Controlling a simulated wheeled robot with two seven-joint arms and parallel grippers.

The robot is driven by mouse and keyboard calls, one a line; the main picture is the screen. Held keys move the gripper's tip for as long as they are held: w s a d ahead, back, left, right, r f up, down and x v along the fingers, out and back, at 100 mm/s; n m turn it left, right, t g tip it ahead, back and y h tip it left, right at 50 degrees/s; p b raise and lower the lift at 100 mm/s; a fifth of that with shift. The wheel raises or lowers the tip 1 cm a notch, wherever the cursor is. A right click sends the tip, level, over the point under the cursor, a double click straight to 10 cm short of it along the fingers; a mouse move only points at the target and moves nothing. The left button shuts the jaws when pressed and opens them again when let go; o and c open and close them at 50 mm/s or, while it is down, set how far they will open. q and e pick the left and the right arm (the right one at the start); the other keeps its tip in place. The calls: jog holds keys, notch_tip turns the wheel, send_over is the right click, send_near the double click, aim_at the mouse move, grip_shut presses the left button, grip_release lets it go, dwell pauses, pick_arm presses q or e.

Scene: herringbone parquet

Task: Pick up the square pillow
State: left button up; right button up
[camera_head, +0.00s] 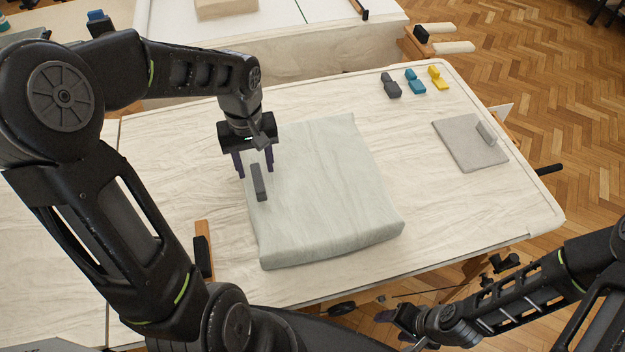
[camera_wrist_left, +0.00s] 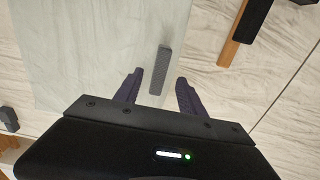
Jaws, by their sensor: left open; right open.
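The square pillow (camera_head: 325,195) is a pale grey-green, flat, soft-edged piece lying on the wooden table. A small dark grey bar (camera_head: 258,182) stands at its left edge; I cannot tell if it is attached. My left gripper (camera_head: 254,172) is open and points down over that edge, around the far end of the bar in the picture. In the left wrist view, the pillow (camera_wrist_left: 90,50) fills the upper left, and the ribbed bar (camera_wrist_left: 160,68) shows between the two open fingers, with no visible contact. My right gripper (camera_head: 408,322) is open and empty, low beyond the table's front edge.
A grey square mat (camera_head: 465,150) with a small grey bar lies at the right of the table (camera_head: 420,110). Grey (camera_head: 391,86), teal (camera_head: 415,82) and yellow (camera_head: 438,78) small pieces lie at the back. A black-and-wood clamp (camera_head: 203,250) sits left of the pillow.

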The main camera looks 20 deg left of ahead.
aim_at(258, 177)
pick_arm(q)
jog(key=shift+f+p, duration=0.55)
jog(key=shift+f, duration=2.05)
grip_shut()
jog(key=shift+w, duration=0.1)
